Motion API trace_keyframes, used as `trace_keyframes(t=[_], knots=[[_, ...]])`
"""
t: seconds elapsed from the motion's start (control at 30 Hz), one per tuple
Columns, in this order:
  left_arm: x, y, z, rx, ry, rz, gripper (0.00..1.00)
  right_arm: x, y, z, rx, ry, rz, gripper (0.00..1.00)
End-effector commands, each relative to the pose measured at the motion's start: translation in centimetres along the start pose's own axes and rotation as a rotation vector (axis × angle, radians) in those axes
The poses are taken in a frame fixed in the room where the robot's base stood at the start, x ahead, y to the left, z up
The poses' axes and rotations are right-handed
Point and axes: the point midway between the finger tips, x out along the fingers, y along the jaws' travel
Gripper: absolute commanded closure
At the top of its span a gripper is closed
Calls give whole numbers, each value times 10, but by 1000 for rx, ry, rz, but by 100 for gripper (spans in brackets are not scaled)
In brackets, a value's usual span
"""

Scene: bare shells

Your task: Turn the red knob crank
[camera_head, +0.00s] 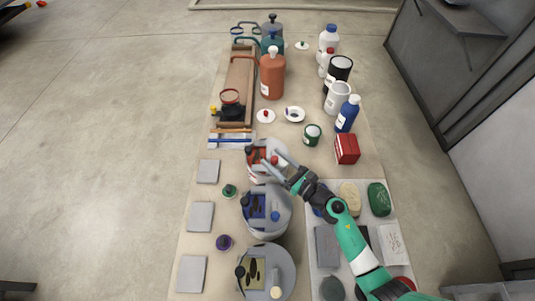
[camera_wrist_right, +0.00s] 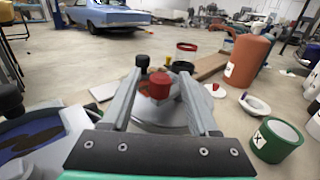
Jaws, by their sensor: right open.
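The red knob (camera_wrist_right: 160,85) is a short red cylinder on the farthest of three round grey crank devices (camera_head: 257,168). My right gripper (camera_head: 273,157) reaches in from the lower right over this device. In the right wrist view its two grey fingers (camera_wrist_right: 160,78) are open, with the red knob between them and a gap on each side. I cannot tell whether a finger touches it. In the head view the fingers partly cover the knob. My left gripper is not in view.
A blue-panel device (camera_head: 285,217) and a yellow-panel device (camera_head: 285,272) stand nearer on the table. Bottles, a green tin (camera_head: 312,134) and a red box (camera_head: 347,149) stand beyond and to the right. Grey pads lie on the left. A light tray (camera_head: 309,190) lies under my right arm.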

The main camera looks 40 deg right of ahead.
Motion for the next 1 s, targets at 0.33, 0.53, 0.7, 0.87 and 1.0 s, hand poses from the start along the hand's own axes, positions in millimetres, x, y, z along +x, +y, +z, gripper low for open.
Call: trace_keyframes(t=[0.33, 0.53, 0.7, 0.87, 1.0], knots=[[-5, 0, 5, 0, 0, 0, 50, 34, 0, 0, 0, 0, 0, 39], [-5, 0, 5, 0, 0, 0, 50, 33, 0, 0, 0, 0, 0, 45], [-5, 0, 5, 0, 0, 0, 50, 33, 0, 0, 0, 0, 0, 75], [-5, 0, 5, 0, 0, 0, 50, 33, 0, 0, 0, 0, 0, 100], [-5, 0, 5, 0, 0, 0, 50, 33, 0, 0, 0, 0, 0, 100]])
